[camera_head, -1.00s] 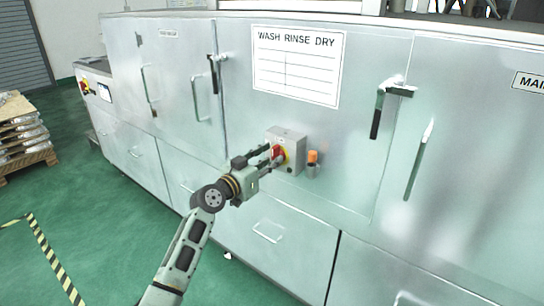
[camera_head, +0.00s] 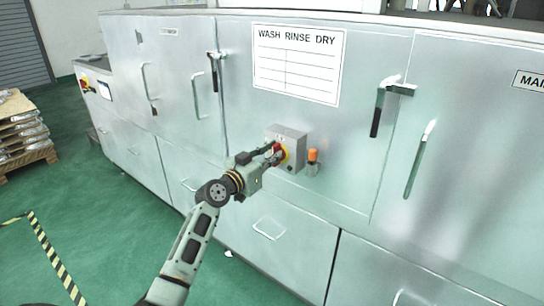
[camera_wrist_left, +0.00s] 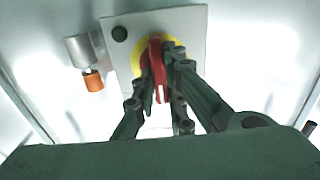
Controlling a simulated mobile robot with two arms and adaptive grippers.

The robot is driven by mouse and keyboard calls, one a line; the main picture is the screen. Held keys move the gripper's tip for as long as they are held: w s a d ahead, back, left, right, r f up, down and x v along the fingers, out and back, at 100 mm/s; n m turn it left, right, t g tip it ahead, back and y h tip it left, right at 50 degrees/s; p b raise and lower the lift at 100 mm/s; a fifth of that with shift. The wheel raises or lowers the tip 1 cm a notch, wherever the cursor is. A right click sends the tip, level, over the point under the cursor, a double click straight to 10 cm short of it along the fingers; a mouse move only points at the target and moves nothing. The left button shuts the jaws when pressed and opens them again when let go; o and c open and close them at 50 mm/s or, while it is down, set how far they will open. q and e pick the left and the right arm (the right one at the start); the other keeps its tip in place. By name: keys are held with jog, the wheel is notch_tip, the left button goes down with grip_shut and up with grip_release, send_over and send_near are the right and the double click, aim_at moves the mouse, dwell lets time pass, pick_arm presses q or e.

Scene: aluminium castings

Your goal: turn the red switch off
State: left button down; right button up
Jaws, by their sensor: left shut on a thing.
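The red switch (camera_wrist_left: 156,68) sits on a yellow disc on a grey box (camera_head: 291,137) fixed to the front of the metal washing machine. In the left wrist view the red handle stands between the two fingers of my left gripper (camera_wrist_left: 162,78), which is shut on it. In the head view my left gripper (camera_head: 272,154) reaches the box from the lower left and partly covers the switch. My right gripper does not show.
An orange-topped metal fitting (camera_head: 313,161) sticks out just right of the box; it also shows in the left wrist view (camera_wrist_left: 93,80). Door handles (camera_head: 418,163) and a black latch (camera_head: 378,112) stand out from the panels. A pallet stack (camera_head: 22,135) stands at far left.

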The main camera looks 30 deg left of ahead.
pick_arm(q)
jog(key=shift+n, duration=0.4)
jog(key=n+p, duration=0.1)
jog(key=n, duration=1)
jog(key=a+f+n+p, duration=0.1)
jog(key=n, duration=0.4)
jog(key=shift+n+p, duration=0.35)
jog(key=shift+n, duration=0.05)
jog(key=shift+f+n, duration=0.1)
jog(key=shift+n, duration=0.2)
jog(key=c, duration=1.8)
grip_release()
jog(key=shift+s, duration=0.1)
jog(key=s, duration=1.1)
jog(key=shift+s+a, duration=0.4)
jog(key=shift+a, duration=0.05)
